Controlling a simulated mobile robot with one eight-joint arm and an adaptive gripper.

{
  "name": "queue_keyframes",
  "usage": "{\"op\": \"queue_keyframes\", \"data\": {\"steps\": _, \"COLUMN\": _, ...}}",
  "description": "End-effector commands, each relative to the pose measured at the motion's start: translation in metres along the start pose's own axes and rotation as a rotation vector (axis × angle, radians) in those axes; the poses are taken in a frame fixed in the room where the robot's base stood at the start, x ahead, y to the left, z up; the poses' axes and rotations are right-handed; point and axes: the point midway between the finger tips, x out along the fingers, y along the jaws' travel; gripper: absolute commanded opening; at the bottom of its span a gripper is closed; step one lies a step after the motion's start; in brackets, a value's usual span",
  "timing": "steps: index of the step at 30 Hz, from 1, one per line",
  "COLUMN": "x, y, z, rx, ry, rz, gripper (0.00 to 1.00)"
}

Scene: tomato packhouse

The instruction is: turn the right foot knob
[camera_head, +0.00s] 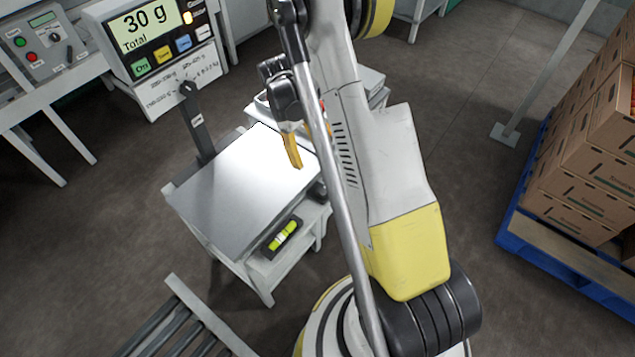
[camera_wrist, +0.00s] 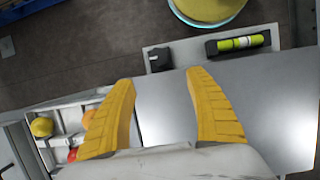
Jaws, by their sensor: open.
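A bench scale with a bare steel plate (camera_head: 240,180) stands on a light stand; its display (camera_head: 145,28) reads "30 g Total". A small black foot knob (camera_wrist: 159,59) sits on the grey ledge by the plate's edge in the wrist view. In the head view, a dark piece that may be this knob is mostly hidden behind my arm. A yellow-green bubble level (camera_wrist: 238,43) lies along the same ledge; it also shows in the head view (camera_head: 283,235). My gripper (camera_wrist: 161,78) is open and empty, its yellow fingers apart, with the knob just beyond and between the fingertips.
A compartmented tray (camera_wrist: 55,108) with a few tomatoes is at the wrist view's left. A control box (camera_head: 42,45) stands at the far left. Cartons (camera_head: 590,160) sit on a blue pallet (camera_head: 560,258) at right. A roller conveyor (camera_head: 172,330) is at front left. Floor between is clear.

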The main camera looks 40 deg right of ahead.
Motion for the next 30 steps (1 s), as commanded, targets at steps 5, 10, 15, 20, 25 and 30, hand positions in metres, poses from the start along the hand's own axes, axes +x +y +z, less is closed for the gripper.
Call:
{"op": "queue_keyframes", "data": {"steps": 5, "x": 0.042, "y": 0.006, "z": -0.005, "rx": -0.017, "ry": -0.061, "rz": -0.029, "gripper": 0.64}}
{"op": "queue_keyframes", "data": {"steps": 10, "x": 0.059, "y": 0.007, "z": -0.005, "rx": -0.020, "ry": -0.072, "rz": -0.034, "gripper": 0.64}}
{"op": "queue_keyframes", "data": {"steps": 15, "x": 0.091, "y": 0.006, "z": -0.003, "rx": -0.019, "ry": -0.071, "rz": -0.033, "gripper": 0.64}}
{"op": "queue_keyframes", "data": {"steps": 20, "x": 0.123, "y": 0.005, "z": -0.001, "rx": -0.019, "ry": -0.071, "rz": -0.033, "gripper": 0.64}}
{"op": "queue_keyframes", "data": {"steps": 25, "x": 0.146, "y": 0.004, "z": 0.001, "rx": -0.020, "ry": -0.071, "rz": -0.033, "gripper": 0.64}}
{"op": "queue_keyframes", "data": {"steps": 30, "x": 0.154, "y": 0.004, "z": 0.002, "rx": -0.019, "ry": -0.070, "rz": -0.033, "gripper": 0.64}}
